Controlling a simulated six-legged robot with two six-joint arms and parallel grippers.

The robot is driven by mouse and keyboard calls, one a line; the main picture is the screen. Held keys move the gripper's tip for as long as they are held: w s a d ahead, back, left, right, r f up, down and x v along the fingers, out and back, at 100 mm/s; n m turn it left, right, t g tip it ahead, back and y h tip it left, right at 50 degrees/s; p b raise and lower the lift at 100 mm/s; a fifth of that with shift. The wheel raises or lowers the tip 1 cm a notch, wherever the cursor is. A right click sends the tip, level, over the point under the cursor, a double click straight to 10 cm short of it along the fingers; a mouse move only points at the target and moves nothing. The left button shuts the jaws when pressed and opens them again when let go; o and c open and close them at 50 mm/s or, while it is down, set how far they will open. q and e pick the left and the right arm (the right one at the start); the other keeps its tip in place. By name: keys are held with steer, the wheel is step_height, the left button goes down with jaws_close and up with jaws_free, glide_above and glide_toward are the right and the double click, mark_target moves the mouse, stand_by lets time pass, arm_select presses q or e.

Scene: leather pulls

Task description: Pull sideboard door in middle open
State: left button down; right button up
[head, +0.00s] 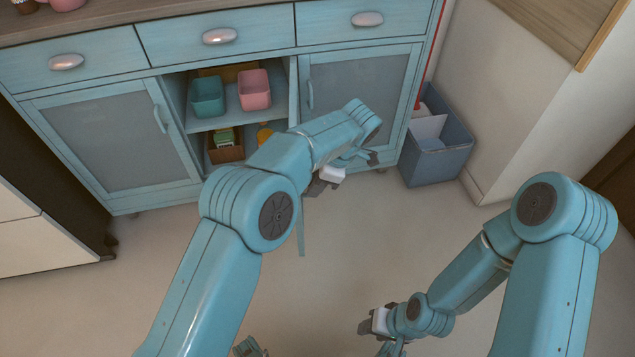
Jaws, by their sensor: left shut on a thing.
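The blue sideboard (230,62) has its middle compartment (192,120) exposed. The middle door (301,232) stands swung out toward me and shows almost edge-on, as a narrow blue strip below my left arm. Most of this door is hidden behind the arm. My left gripper (325,182) is at the door's outer part, right of the strip, and is shut; the handle it holds is hidden by the gripper. My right gripper (370,326) is low over the floor, away from the sideboard; its fingers are too small to judge.
A teal bin (208,97), a pink bin (255,90) and a brown box (226,153) sit inside the compartment. The left door (115,140) and right door (360,88) are closed. A grey-blue waste bin (440,160) stands at right. The floor in front is clear.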

arm_select(q)
steer(key=shift+a+r, duration=0.1)
steer(key=c, duration=1.2)
jaws_free()
steer(key=shift+o, duration=0.2)
